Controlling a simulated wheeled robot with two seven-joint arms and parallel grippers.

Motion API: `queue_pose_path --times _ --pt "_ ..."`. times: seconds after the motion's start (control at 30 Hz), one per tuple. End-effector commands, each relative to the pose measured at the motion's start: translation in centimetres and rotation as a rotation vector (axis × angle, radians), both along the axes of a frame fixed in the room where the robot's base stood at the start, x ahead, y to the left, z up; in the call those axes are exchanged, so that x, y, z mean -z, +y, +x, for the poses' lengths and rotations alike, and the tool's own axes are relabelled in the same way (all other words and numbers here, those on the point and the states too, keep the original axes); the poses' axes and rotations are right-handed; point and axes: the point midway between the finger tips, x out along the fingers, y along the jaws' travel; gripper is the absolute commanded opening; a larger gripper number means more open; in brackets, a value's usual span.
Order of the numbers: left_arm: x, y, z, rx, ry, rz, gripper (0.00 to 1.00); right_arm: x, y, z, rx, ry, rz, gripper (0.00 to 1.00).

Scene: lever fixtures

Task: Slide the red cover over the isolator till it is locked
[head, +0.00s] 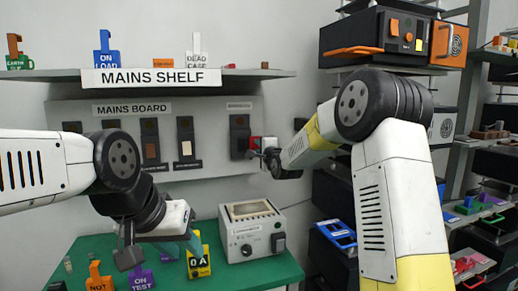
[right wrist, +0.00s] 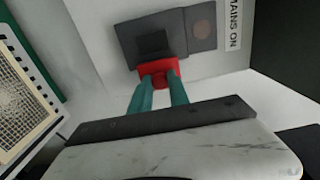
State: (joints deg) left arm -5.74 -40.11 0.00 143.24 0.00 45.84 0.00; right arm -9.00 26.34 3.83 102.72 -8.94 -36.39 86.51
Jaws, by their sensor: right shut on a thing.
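The red cover (right wrist: 172,62) is between the teal fingers of my right gripper (right wrist: 163,78), which is shut on it. It lies at the edge of a grey plate with a black block (right wrist: 152,42), which I take to be the isolator. In the picture it is next to the block; I cannot tell whether it overlaps or is locked. In the head view the red cover (head: 255,142) shows at the right side of the dark isolator unit (head: 239,135). My left gripper (head: 187,243) hangs low over the green bench; its finger gap is unclear.
The mains board (head: 87,113) carries several other dark switch units. The green bench (head: 225,275) holds a grey meter box (head: 252,230), a yellow 0 A meter (head: 199,263) and tags. The mains shelf (head: 255,74) overhangs the board. Dark racks stand at the right.

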Motion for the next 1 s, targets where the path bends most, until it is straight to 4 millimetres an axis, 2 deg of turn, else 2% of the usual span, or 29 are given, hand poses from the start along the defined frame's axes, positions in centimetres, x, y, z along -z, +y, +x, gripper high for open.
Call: queue_pose_path --times 0.87,1.0 --pt "0.0 0.0 0.0 0.0 0.0 0.0 0.36 0.1 0.0 0.0 0.0 0.003 -0.001 0.0" --pt "0.0 0.0 0.0 0.0 0.0 0.0 0.36 0.1 1.7 -0.6 -0.004 0.003 0.001 0.0"
